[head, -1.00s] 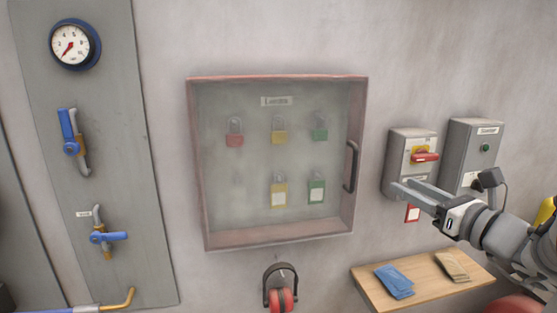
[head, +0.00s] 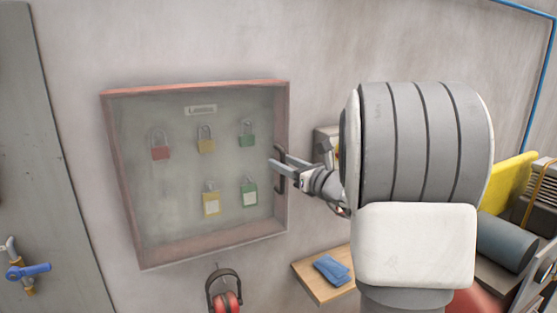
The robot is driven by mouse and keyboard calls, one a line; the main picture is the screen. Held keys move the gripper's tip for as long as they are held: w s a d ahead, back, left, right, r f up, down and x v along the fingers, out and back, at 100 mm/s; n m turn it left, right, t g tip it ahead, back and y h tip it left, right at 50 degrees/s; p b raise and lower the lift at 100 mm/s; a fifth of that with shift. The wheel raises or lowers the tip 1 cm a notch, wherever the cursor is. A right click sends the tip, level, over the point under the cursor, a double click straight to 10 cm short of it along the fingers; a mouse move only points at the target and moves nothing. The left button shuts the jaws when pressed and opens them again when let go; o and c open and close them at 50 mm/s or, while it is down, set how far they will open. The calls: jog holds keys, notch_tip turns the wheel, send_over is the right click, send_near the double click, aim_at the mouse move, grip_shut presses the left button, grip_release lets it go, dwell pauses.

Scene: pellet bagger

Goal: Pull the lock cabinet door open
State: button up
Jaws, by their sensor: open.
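The lock cabinet (head: 195,258) hangs on the wall, with a reddish frame and a clear door (head: 165,200) that is closed. Behind the door hang several padlocks, red, yellow and green, under a label. A dark vertical handle (head: 279,183) is at the door's right edge. My gripper (head: 276,168) is open, with its fingers at the handle, one above or behind the other in this view. I cannot tell whether the handle lies between the fingers or whether they touch it.
My large arm link covers the right middle, hiding most of the grey switch box (head: 325,140). A wooden shelf (head: 309,283) with blue packets (head: 332,270) is below right. Ear defenders (head: 224,296) hang below the cabinet. A blue-handled valve (head: 28,271) is at left.

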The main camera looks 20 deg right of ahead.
jog(key=shift+w+a, duration=0.1)
jog(key=shift+w, duration=0.3)
jog(key=shift+c, duration=0.3)
grip_shut()
dwell(0.9)
